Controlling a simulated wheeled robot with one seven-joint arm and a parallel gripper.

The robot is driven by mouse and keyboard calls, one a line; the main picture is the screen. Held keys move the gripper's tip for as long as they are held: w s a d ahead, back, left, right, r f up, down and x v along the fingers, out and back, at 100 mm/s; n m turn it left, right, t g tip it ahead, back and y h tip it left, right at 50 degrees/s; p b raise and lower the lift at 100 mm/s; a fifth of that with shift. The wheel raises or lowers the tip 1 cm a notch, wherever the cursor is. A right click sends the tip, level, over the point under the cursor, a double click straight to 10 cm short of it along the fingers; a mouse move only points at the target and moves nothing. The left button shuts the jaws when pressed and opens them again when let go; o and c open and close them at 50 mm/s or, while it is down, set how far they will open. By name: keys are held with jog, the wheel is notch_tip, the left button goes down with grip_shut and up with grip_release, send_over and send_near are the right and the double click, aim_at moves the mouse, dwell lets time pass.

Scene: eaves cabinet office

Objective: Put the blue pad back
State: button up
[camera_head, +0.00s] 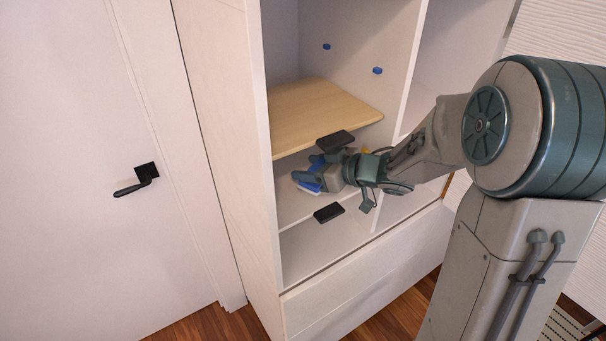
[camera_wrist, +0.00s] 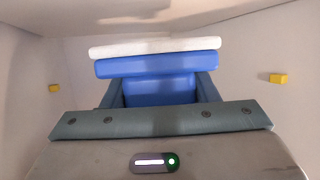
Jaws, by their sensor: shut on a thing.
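The blue pad (camera_wrist: 157,66) has a thick blue layer, a white layer (camera_wrist: 155,47) on its far side and a narrower blue block (camera_wrist: 160,91) on its near side. My gripper (camera_wrist: 160,97) is shut on that narrower block, one finger on each side. In the head view, the pad (camera_head: 312,187) shows only as small blue and white patches. There my gripper (camera_head: 311,174) reaches into the cabinet bay below the wooden shelf board (camera_head: 318,112). The fingers and my wrist hide much of the pad.
Two blue pegs (camera_head: 326,46) (camera_head: 377,70) stick out above the wooden board. Yellow pegs (camera_wrist: 54,88) (camera_wrist: 279,78) sit on both side walls around my gripper. Dark flat blocks (camera_head: 335,140) (camera_head: 328,213) show at the shelf fronts. A closed door (camera_head: 80,180) stands left.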

jog(key=shift+w+a, duration=0.4)
jog(key=shift+a, duration=0.2)
jog(key=f, duration=0.3)
jog(key=shift+w+a+b, duration=0.3)
jog(key=shift+a, duration=0.1)
jog(key=shift+f, duration=0.25)
jog(key=shift+f, duration=0.15)
jog(key=o, duration=0.9)
jog(key=shift+s+d+r, duration=0.1)
jog(key=shift+d+r, duration=0.1)
jog(key=shift+r, duration=0.05)
jog(key=v, duration=1.1)
jog(key=shift+s+d+r+p, duration=0.1)
jog(key=shift+s+d+p, duration=0.1)
jog(key=shift+d+p, duration=0.15)
